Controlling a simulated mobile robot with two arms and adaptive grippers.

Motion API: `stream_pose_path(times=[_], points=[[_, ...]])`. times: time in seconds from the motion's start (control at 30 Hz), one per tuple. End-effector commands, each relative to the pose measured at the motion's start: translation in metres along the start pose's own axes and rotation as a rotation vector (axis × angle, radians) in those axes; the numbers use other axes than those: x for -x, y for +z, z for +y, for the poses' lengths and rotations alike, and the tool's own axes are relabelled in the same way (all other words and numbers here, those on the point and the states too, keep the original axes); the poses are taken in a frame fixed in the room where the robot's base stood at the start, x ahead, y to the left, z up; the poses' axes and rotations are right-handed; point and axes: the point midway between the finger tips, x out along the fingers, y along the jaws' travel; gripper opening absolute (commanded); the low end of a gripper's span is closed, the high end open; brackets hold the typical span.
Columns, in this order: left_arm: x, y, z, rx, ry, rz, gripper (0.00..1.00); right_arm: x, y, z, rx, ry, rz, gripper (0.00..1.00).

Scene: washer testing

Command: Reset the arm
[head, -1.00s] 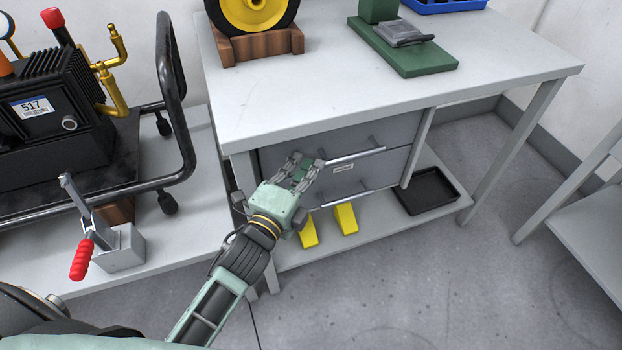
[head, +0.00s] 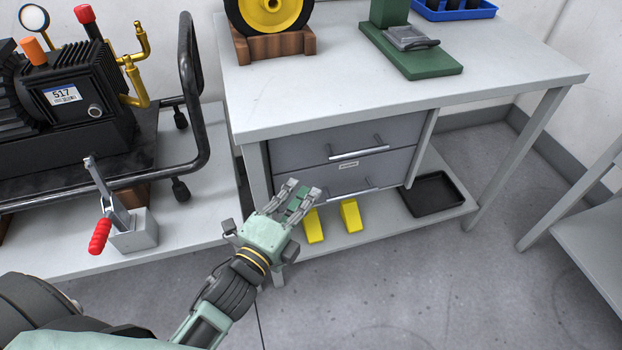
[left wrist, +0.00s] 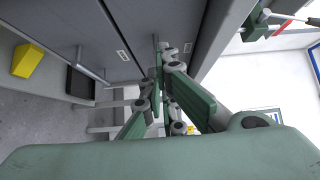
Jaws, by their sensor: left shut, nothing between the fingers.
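My left gripper (head: 294,196) is shut and empty in the head view. It hangs in front of the workbench's left leg, below the tabletop and left of the lower drawer handle, apart from both drawers as far as I can tell. In the left wrist view my left gripper (left wrist: 160,80) shows its fingers together before the grey drawer fronts. The upper drawer (head: 400,131) and lower drawer (head: 330,178) are both closed. My right gripper is in neither view.
The workbench top (head: 340,90) carries a wheel (head: 268,12) on a wooden block and a green stand (head: 425,62). Yellow blocks (head: 350,215) and a black tray (head: 433,193) sit on the lower shelf. A lever clamp with a red handle (head: 100,236) stands at left near a black machine (head: 75,100).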

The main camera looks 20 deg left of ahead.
Motion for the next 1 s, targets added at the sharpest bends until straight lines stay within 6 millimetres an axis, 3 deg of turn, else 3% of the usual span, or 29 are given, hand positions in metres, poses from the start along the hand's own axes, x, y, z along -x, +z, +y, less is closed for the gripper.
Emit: stream_pose_path(times=[0.2,0.47,0.57,0.67,0.77,0.9,1.0], points=[[0.026,0.0,0.0,0.001,0.0,0.0,0.0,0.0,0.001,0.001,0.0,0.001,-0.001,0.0],[0.03,0.0,0.001,0.005,0.003,-0.002,0.0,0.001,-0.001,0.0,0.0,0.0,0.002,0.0],[0.029,0.004,0.019,0.058,0.048,-0.019,0.0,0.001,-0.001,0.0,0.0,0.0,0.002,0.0],[0.03,0.012,0.066,0.194,0.162,-0.072,0.0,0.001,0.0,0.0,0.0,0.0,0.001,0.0],[0.041,0.021,0.135,0.399,0.328,-0.169,0.0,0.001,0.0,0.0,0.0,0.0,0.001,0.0],[0.076,0.025,0.236,0.695,0.574,-0.362,0.0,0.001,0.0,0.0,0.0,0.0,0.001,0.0],[0.11,0.021,0.295,0.873,0.721,-0.515,0.0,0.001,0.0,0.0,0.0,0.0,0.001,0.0]])
